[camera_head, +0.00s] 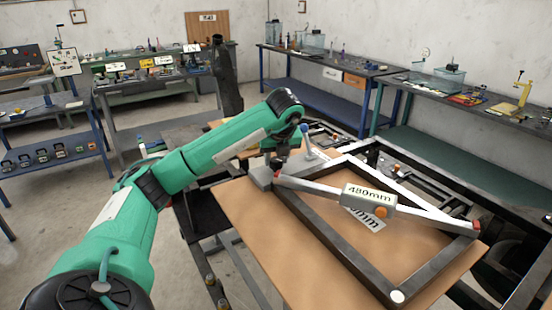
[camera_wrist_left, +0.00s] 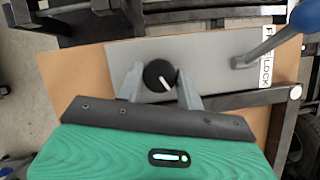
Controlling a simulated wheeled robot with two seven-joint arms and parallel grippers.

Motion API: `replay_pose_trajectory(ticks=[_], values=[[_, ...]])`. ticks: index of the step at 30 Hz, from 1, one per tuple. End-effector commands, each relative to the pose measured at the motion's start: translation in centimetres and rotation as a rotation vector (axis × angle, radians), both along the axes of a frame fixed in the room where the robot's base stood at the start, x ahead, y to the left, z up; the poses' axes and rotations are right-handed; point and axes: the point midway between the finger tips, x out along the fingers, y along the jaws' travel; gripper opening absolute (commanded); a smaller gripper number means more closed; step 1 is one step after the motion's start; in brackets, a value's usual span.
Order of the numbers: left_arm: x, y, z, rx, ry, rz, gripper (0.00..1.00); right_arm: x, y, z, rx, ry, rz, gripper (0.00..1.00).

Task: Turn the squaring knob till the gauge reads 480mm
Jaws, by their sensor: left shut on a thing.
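The squaring knob (camera_wrist_left: 159,75) is round and black with a white pointer line. It sits on a grey plate (camera_wrist_left: 215,58), which also shows at the frame's corner in the head view (camera_head: 260,176). My left gripper (camera_wrist_left: 160,86) has a finger on each side of the knob and is shut on it. The gauge (camera_head: 369,195), on a pale diagonal bar (camera_head: 425,212), reads 480mm. My right gripper is not in view.
A dark rectangular frame (camera_head: 335,243) lies on a brown board (camera_head: 247,212). A blue-handled lever (camera_wrist_left: 290,25) stands by a partly hidden label (camera_wrist_left: 266,62) ending in "LOCK". A plate (camera_head: 368,220) ending in "mm" is partly covered by the gauge. Benches line the walls.

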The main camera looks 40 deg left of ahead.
Motion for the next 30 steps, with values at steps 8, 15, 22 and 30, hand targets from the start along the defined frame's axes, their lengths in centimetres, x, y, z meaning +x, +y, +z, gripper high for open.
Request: replay_pose_trajectory(ticks=[8,15,22,30], values=[[0.15,-0.06,0.11,0.0,-0.001,0.179,0.15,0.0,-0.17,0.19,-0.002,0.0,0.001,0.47],[0.18,-0.06,0.07,-0.001,-0.001,0.262,0.15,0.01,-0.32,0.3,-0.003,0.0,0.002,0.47],[0.18,-0.05,0.07,-0.001,-0.002,0.286,0.15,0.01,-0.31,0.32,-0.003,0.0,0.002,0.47],[0.19,-0.06,0.06,-0.001,-0.002,0.286,0.15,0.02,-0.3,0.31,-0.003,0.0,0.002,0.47]])
